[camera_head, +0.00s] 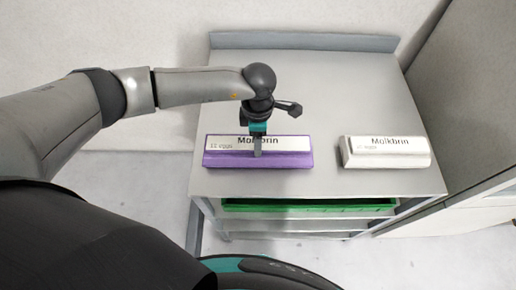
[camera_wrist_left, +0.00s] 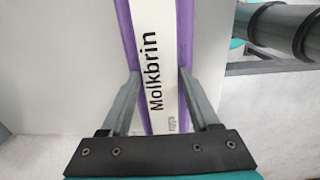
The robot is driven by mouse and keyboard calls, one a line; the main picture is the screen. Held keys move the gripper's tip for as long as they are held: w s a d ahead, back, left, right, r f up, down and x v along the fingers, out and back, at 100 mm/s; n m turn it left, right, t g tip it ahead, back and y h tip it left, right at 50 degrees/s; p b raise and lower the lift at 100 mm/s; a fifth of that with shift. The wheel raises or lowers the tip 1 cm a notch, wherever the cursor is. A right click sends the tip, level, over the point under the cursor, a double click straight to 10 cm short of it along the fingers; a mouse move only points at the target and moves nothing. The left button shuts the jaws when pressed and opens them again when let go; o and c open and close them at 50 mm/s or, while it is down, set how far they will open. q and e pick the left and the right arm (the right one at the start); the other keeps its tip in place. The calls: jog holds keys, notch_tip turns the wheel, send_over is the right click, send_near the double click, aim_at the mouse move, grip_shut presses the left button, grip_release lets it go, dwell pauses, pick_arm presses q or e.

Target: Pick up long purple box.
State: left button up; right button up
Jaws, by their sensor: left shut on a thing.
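The long purple box (camera_head: 290,160) has a white top labelled "Molkbrin". In the head view it lies on the grey top of a shelf unit, near the front edge. My left gripper (camera_head: 258,150) reaches down onto the middle of the box from above. In the left wrist view, the fingers of my left gripper (camera_wrist_left: 157,88) stand on either side of the purple box (camera_wrist_left: 150,45) and are shut on its long sides. The box appears to rest on the surface. My right gripper is not in view.
A white box (camera_head: 387,152) with the same label lies to the right on the grey top (camera_head: 330,85). A raised lip (camera_head: 300,41) runs along the back. A green tray (camera_head: 310,206) sits on the shelf below. A grey cabinet (camera_head: 465,100) stands at the right.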

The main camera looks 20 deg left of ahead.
pick_arm(q)
grip_shut()
jog(key=shift+w+r, duration=0.1)
jog(key=shift+r, duration=0.05)
dwell(0.5)
